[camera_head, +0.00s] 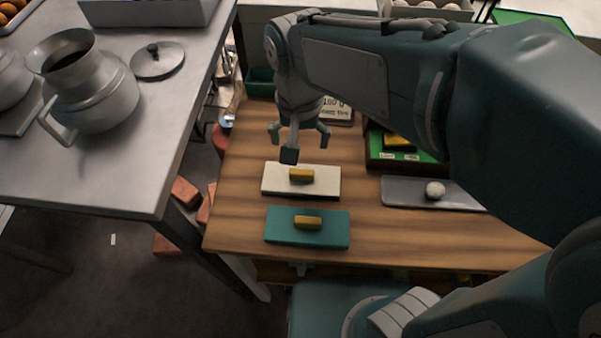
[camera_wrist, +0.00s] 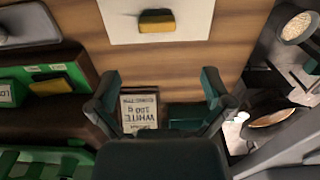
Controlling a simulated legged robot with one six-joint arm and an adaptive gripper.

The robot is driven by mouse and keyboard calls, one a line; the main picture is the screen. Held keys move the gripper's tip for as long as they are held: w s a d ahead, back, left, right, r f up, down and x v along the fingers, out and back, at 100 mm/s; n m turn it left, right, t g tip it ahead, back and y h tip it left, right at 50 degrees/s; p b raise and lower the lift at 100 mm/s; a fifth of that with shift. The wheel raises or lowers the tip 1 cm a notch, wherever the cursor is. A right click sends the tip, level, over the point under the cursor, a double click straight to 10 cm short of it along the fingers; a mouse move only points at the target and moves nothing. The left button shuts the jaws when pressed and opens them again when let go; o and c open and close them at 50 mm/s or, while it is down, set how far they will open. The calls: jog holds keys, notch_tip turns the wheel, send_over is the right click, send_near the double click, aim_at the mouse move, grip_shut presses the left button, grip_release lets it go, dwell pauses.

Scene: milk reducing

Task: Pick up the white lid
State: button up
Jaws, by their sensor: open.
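The white lid (camera_head: 325,189) is a flat pale slab with a yellow block-like handle (camera_head: 301,175) at its middle. It lies on the wooden table just in front of my gripper. In the wrist view the white lid (camera_wrist: 195,22) shows at the top, cut by the frame edge, with its yellow handle (camera_wrist: 157,21). My gripper (camera_head: 300,139) hangs over the table, behind and above the lid, apart from it. Its fingers are spread and empty, and they also show in the wrist view (camera_wrist: 160,92).
A teal lid (camera_head: 280,233) with a yellow handle lies nearer the table's front edge. A green-topped box (camera_head: 375,155) and a grey tray (camera_head: 400,192) with a round white piece lie right. A "WHITE 100 g" sign (camera_wrist: 140,106) stands behind. A metal table (camera_head: 180,105) holds a jug (camera_head: 105,95).

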aim_at(301, 171)
jog(key=f, duration=1)
jog(key=shift+s+d, duration=0.15)
jog(key=shift+s, duration=0.05)
jog(key=c, duration=0.7)
